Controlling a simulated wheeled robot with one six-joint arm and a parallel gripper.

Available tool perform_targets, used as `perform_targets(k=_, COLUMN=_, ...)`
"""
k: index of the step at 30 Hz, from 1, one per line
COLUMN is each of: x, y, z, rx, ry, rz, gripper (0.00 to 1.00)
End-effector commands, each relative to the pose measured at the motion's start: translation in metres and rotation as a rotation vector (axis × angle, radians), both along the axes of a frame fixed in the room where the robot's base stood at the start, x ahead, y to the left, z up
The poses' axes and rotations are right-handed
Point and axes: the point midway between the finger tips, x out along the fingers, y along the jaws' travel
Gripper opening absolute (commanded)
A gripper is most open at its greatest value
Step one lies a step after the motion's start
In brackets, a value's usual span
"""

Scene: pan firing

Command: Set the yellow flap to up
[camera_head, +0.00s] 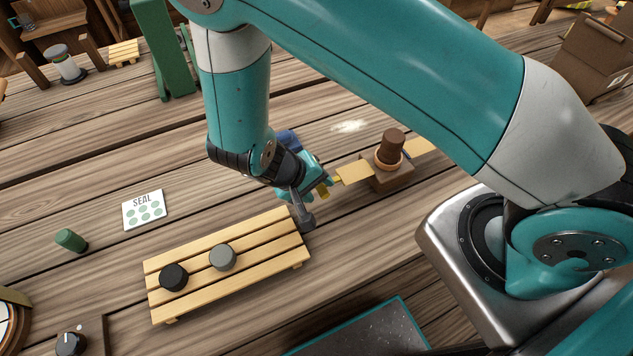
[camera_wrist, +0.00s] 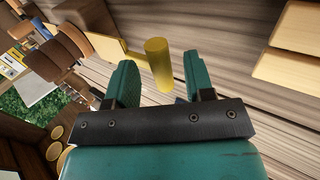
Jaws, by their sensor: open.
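A flat yellow flap (camera_head: 355,172) sticks out level to the left from a brown wooden block (camera_head: 388,183) in the head view. A yellow cylinder (camera_wrist: 158,64), which looks like a handle, stands near the flap's end (camera_wrist: 112,48) in the wrist view. Part of it shows as a small yellow piece (camera_head: 322,189) in the head view. My gripper (camera_head: 318,182) is open beside the flap's left end. In the wrist view, my gripper (camera_wrist: 160,78) has its green fingers on either side of the cylinder, with gaps visible. Whether the cylinder is fixed to the flap is unclear.
A brown cylinder (camera_head: 391,144) stands on the block. A wooden pallet (camera_head: 240,283) with a black disc (camera_head: 173,277) and a grey disc (camera_head: 222,257) lies front left. A SEAL card (camera_head: 144,209) and green cylinder (camera_head: 70,240) lie further left.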

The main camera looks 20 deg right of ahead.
Motion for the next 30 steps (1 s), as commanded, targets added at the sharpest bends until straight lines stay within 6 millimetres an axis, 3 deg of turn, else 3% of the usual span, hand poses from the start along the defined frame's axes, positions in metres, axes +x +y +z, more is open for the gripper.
perform_targets(k=11, x=0.0001, y=-0.0029, z=-0.0045, rx=0.001, ry=0.000, rz=0.000, gripper=0.46)
perform_targets(k=17, x=0.0001, y=-0.0026, z=-0.0044, rx=0.001, ry=0.000, rz=0.000, gripper=0.00)
perform_targets(k=30, x=-0.0002, y=0.0063, z=0.0011, rx=0.032, ry=0.000, rz=0.019, gripper=0.00)
